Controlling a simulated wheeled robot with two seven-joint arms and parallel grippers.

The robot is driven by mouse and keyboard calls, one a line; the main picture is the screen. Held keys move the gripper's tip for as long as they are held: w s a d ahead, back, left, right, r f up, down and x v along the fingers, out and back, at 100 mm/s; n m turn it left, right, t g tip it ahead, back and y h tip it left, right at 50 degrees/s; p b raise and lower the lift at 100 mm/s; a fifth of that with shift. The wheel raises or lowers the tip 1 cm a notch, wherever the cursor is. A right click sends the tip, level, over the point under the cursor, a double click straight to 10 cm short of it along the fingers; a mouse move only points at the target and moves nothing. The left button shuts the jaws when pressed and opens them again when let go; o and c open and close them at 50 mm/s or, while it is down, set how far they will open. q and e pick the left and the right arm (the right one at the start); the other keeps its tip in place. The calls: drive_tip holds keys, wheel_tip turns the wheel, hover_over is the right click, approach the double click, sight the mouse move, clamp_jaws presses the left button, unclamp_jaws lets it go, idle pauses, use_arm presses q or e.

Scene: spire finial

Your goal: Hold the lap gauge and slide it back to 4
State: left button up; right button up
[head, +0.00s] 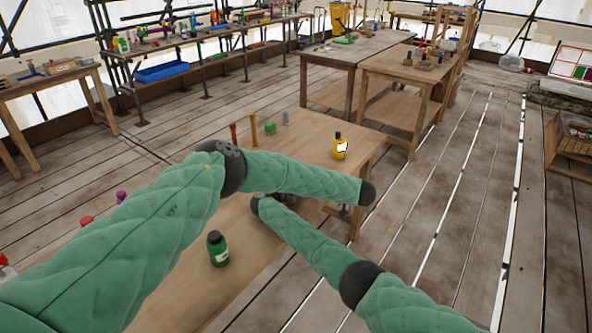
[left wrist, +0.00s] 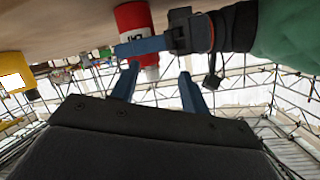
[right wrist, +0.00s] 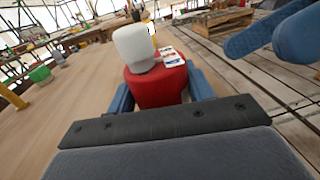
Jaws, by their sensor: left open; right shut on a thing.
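My right gripper (right wrist: 163,95) is shut on a red bottle (right wrist: 156,87) with a white cap and a small printed label. The bottle stands between its blue fingers in the right wrist view. The left wrist view, which looks upside down, also shows the red bottle (left wrist: 133,18) with a right finger across it. My left gripper (left wrist: 158,82) is open and empty, close to the bottle's white cap. Its blue fingers also show at the upper right of the right wrist view. In the head view my forearms hide both grippers and the bottle. I cannot make out a lap gauge.
On the wooden table (head: 310,150) stand a yellow bottle (head: 340,148), a green bottle (head: 217,250), a green block (head: 270,128) and two brown posts. Red and purple items lie at the left, partly behind my left arm. Other benches stand farther back.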

use_arm(q)
drive_tip(key=shift+s+a+f+t, duration=0.1)
drive_tip(key=shift+s+f+t, duration=0.15)
drive_tip(key=shift+t, duration=0.35)
drive_tip(key=shift+s+f+t, duration=0.1)
drive_tip(key=shift+s+t, duration=0.1)
drive_tip(key=shift+t, duration=0.4)
drive_tip(key=shift+s+d+r+t, duration=0.1)
drive_tip(key=shift+s+d+t, duration=0.1)
drive_tip(key=shift+t, duration=0.3)
drive_tip(key=w+a+n, duration=0.1)
drive_tip(key=w+a, duration=0.1)
drive_tip(key=w, duration=0.1)
drive_tip(key=w+a+r+t, duration=0.1)
drive_tip(key=w+a, duration=0.1)
drive_tip(key=w, duration=0.1)
drive_tip(key=w+a+n, duration=0.1)
drive_tip(key=w+a, duration=0.1)
drive_tip(key=w, duration=0.1)
drive_tip(key=shift+w+a+r+n+t, duration=0.2)
drive_tip(key=shift+a+r+n+t, duration=0.1)
drive_tip(key=shift+a+r, duration=0.1)
